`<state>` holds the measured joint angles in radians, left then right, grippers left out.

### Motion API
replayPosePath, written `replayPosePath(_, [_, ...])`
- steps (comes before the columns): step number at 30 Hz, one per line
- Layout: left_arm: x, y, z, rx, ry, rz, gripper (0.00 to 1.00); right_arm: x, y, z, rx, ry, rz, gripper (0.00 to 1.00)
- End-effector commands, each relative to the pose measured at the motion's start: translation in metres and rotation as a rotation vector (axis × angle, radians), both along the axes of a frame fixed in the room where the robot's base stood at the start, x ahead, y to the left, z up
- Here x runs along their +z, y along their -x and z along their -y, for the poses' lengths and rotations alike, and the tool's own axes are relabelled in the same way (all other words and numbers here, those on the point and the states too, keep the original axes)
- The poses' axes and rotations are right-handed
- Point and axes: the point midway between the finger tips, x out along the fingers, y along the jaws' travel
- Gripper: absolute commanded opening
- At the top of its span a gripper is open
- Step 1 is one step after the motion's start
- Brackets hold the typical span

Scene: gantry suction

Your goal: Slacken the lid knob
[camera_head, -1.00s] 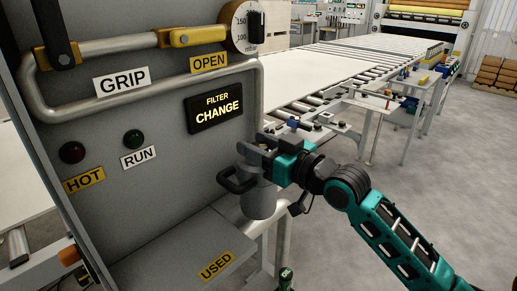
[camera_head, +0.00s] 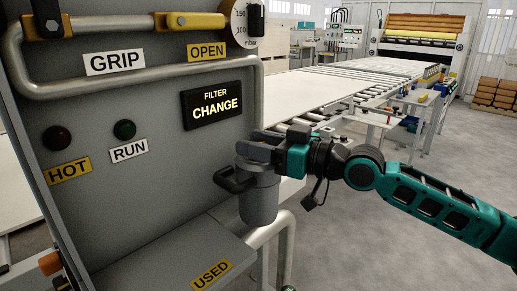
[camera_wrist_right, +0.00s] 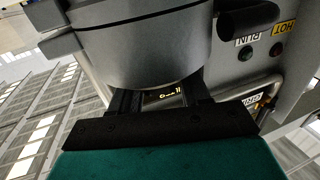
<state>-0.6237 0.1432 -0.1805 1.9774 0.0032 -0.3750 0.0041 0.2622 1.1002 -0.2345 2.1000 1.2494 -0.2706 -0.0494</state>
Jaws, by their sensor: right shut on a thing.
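My right gripper (camera_head: 262,142) is shut at the lid on top of the canister, coming in from the right. The lid knob is hidden between and behind the fingers. In the right wrist view, the canister (camera_wrist_right: 150,45) fills the upper middle, and the dark fingers of my right gripper (camera_wrist_right: 160,98) reach in below it. My left gripper is not in view.
The grey panel (camera_head: 120,185) stands close on the left, with a "FILTER CHANGE" display (camera_head: 212,105), lamps and a bent pipe rail (camera_head: 130,92). A roller conveyor (camera_head: 350,95) runs behind. Open floor lies to the right.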

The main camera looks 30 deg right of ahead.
Motion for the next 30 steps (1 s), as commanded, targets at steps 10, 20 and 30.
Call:
replayPosePath(10, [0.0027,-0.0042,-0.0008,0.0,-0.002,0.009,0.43,0.0024,-0.0003,0.0005,0.0,-0.001,0.007,0.16])
replayPosePath(20, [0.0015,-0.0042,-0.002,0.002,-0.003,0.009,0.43,0.0012,-0.0002,0.0002,0.0,0.0,0.004,0.67])
replayPosePath(30, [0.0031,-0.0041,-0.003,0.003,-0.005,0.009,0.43,0.0011,-0.0004,-0.0006,0.001,-0.001,0.001,0.67])
